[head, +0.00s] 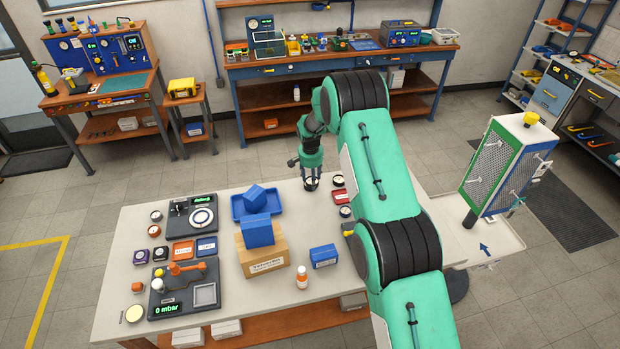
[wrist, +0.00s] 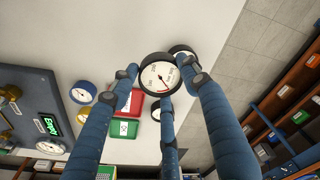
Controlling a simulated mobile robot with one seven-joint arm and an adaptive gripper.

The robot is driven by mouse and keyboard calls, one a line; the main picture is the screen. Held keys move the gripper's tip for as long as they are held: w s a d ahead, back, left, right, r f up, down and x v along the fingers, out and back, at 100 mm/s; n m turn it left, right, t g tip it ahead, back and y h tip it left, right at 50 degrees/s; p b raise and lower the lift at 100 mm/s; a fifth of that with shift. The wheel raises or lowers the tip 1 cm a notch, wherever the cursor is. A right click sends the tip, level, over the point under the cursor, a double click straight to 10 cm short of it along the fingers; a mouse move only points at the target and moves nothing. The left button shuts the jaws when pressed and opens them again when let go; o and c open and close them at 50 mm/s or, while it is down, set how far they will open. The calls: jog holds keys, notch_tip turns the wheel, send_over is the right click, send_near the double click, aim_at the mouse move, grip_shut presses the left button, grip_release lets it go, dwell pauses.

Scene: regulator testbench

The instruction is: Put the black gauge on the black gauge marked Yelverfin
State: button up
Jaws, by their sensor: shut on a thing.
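My gripper (head: 311,181) is above the far side of the white table, in the middle of the head view. I cannot read the name Yelverfin on any gauge.
A blue tray (head: 238,209) with a blue block and a cardboard box (head: 263,262) bearing a blue block stand left of my gripper. Test devices and several gauges fill the table's left side.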

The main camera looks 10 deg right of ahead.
aim_at(310, 178)
jog(key=shift+w+d+f, duration=0.1)
jog(key=shift+w, duration=1.1)
jog(key=shift+w+f, duration=0.1)
jog(key=shift+w, duration=1.05)
jog(key=shift+f+p, duration=0.55)
jog(key=shift+f, duration=1.2)
jog(key=shift+f, duration=0.15)
jog(key=o, duration=1.3)
jog(key=shift+s+a+r+b, duration=0.15)
jog(key=shift+r+b, duration=0.1)
jog(key=shift+r, duration=1.8)
jog(key=shift+s+a+r+b, duration=0.1)
jog(key=shift+s+r+b, duration=0.1)
jog(key=shift+r, duration=1.8)
jog(key=shift+s+a+r+b, duration=0.15)
jog(key=shift+r+b, duration=0.1)
jog(key=shift+r, duration=1.8)
